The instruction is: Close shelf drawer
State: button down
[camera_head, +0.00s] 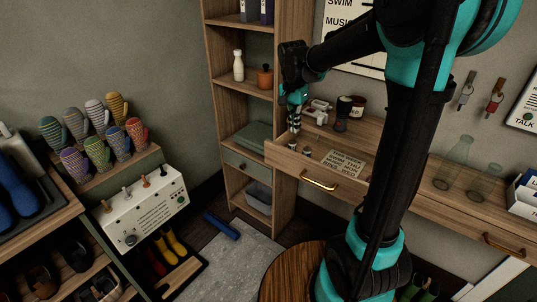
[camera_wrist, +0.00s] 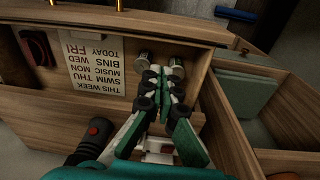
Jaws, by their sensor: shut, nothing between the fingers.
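A wide wooden drawer with a brass handle (camera_head: 319,184) stands pulled out of the wall shelf; in the wrist view its wooden side wall (camera_wrist: 207,105) runs beside my fingers. A printed card (camera_head: 347,164) lies in it, also seen upside down in the wrist view (camera_wrist: 90,60). Small metal-topped cylinders (camera_wrist: 176,67) lie near my fingertips. My gripper (camera_head: 294,128) is shut and empty, pointing down over the drawer's left end; its fingers fill the middle of the wrist view (camera_wrist: 165,82). Whether they touch the drawer is unclear.
Bottles and jars (camera_head: 342,112) stand behind the open drawer. Glass vessels (camera_head: 456,158) stand right. A round wooden stool top (camera_head: 287,270) is below.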

aim_at(288, 131)
jog(key=s+a+f+m+t+h, duration=0.15)
jog(key=a+m, duration=0.35)
jog(key=m, duration=0.7)
jog(key=s+a+m+t, duration=0.1)
jog(key=s+a+m, duration=0.3)
jog(key=m, duration=0.7)
jog(key=s+a+f+m+t, duration=0.15)
jog(key=a+m, duration=0.45)
jog(key=m, duration=0.6)
jog(key=shift+g, duration=0.5)
jog(key=shift+w+d+f, duration=0.8)
jog(key=shift+w+f, duration=0.2)
jog(key=shift+f, duration=0.35)
jog(key=shift+w+d+f, duration=0.8)
jog(key=shift+w+f, duration=0.15)
jog(key=shift+f, duration=0.45)
jog(key=shift+w+d+f, duration=0.8)
jog(key=shift+w+f, duration=0.2)
jog(key=shift+f, duration=0.35)
jog(key=w+d, duration=0.3)
jog(key=w, duration=0.1)
jog(key=w+d, duration=0.3)
jog(key=w, duration=0.1)
jog(key=w+d, duration=0.3)
jog(key=w, duration=0.1)
jog(key=shift+w+d, duration=0.1)
jog(key=shift+w, duration=0.2)
jog(key=shift+w+r, duration=0.1)
